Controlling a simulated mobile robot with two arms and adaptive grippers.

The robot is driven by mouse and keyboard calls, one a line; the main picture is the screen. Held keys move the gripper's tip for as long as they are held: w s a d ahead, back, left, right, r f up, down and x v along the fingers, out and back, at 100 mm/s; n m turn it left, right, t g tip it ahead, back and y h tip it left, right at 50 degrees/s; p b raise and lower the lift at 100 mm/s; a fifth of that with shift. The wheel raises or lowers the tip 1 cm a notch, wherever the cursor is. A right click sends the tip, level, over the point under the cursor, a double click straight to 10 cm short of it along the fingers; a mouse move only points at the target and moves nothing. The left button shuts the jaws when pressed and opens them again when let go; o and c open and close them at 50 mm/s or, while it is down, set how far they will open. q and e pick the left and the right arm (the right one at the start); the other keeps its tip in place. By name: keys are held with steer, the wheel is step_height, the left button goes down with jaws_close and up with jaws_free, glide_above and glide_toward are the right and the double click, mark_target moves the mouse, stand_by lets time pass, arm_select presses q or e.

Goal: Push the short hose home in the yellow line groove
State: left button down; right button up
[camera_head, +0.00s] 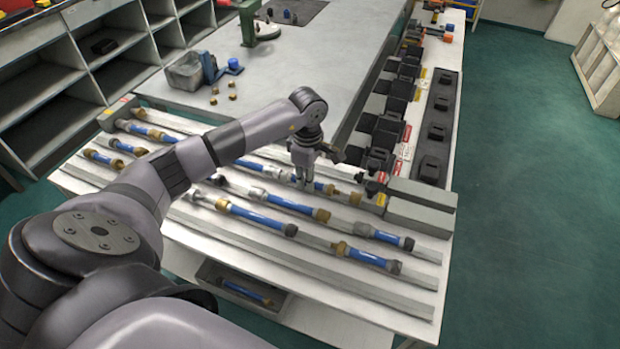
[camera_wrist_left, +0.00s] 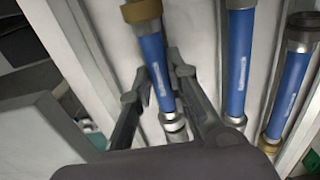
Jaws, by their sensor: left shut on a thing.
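My left gripper (camera_head: 305,186) is down at the right part of the row of hoses nearest the table's back. It is shut on a short blue hose (camera_head: 319,187), which shows in the wrist view (camera_wrist_left: 155,62) between the two fingers, with a brass collar at one end and a silver collar at the other. A yellow tag (camera_head: 381,200) marks the right end of this row, and another yellow tag (camera_head: 108,112) its left end. Whether the hose is fully seated is hidden by the gripper. My right gripper is not in view.
Other blue hoses (camera_head: 262,217) lie along the neighbouring rails (camera_head: 315,258). A grey block (camera_head: 421,206) stands at the right end. Black valve units (camera_head: 388,120) line the panel behind. A loose hose lies in a tray (camera_head: 270,305) below.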

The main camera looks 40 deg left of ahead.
arm_select(q)
steer(key=shift+a, duration=0.35)
steer(key=c, duration=1.4)
jaws_free()
steer(key=shift+s, duration=0.1)
steer(key=shift+c, duration=0.2)
step_height(320, 180, up, 12)
